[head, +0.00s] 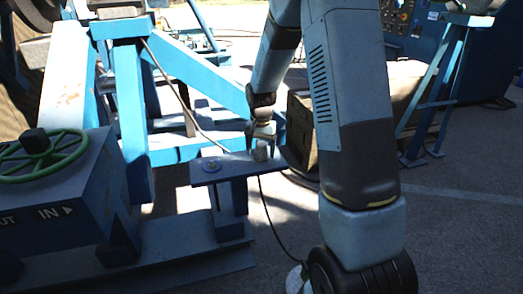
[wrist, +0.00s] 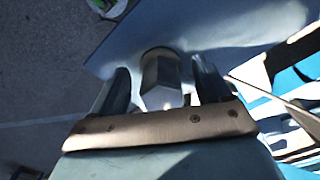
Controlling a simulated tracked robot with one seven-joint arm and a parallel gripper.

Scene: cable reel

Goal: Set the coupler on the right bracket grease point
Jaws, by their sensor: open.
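A small grey metal piece, which looks like the coupler (head: 262,152), stands on the right end of a blue bracket plate (head: 235,166). In the wrist view, the coupler (wrist: 161,76) is a faceted metal body between my two fingers, with the plate (wrist: 215,22) behind it. My gripper (head: 262,138) points down right over the coupler, and its open fingers (wrist: 160,88) stand on either side of it. A round yellowish fitting (head: 211,165) sits on the plate's left part. Whether the coupler is seated on a grease point beneath it is hidden.
A blue stand frame (head: 190,70) rises behind the plate. A thin cable (head: 185,100) runs down it, and a dark hose (head: 268,212) hangs below the plate. A green handwheel (head: 42,155) is at left. A brown crate (head: 302,125) stands behind my arm.

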